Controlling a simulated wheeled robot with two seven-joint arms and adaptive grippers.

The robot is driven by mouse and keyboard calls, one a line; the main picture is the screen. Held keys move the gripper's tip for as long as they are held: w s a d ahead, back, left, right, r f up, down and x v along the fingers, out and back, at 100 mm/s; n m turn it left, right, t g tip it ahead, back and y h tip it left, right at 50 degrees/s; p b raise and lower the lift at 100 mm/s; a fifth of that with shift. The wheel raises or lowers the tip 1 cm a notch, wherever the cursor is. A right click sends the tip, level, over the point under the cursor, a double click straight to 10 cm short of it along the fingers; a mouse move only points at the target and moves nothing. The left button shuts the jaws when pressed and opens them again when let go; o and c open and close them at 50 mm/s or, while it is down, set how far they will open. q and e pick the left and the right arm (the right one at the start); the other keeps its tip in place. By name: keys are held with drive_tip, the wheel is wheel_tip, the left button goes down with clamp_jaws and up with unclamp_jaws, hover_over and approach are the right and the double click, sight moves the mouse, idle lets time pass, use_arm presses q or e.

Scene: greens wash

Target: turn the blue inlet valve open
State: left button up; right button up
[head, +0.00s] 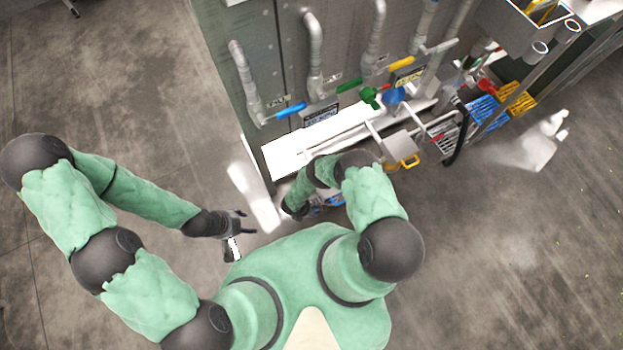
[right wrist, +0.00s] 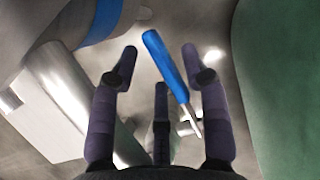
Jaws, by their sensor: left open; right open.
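In the head view a blue lever handle (head: 290,111) lies along the foot of the leftmost grey pipe, above a dark label. My right gripper (head: 306,210) is below it in the picture, partly hidden by my arm, close to small blue parts (head: 336,199). In the right wrist view a blue lever (right wrist: 165,62) with a bare metal end slants across the gap between the open fingers of my right gripper (right wrist: 160,68). I cannot tell whether they touch it, or which blue part in the head view it is. My left gripper (head: 238,226) is open and empty, away from the panel.
Green (head: 348,86) and yellow (head: 400,63) handles sit farther right on the pipes. A yellow handle (head: 406,162) sticks out low. Blue and yellow crates (head: 490,110) stand at the right. In the wrist view a blue-banded pipe (right wrist: 98,22) is upper left.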

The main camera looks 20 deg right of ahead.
drive_tip(key=shift+d+f, duration=0.1)
drive_tip(key=shift+f, duration=0.1)
clamp_jaws()
drive_tip(key=shift+a+r+h, duration=0.35)
drive_tip(key=shift+r+h, duration=0.35)
drive_tip(key=shift+h, duration=0.35)
drive_tip(key=shift+a+r+h, duration=0.35)
drive_tip(key=shift+r+h, duration=0.3)
drive_tip(key=shift+h, duration=0.4)
unclamp_jaws()
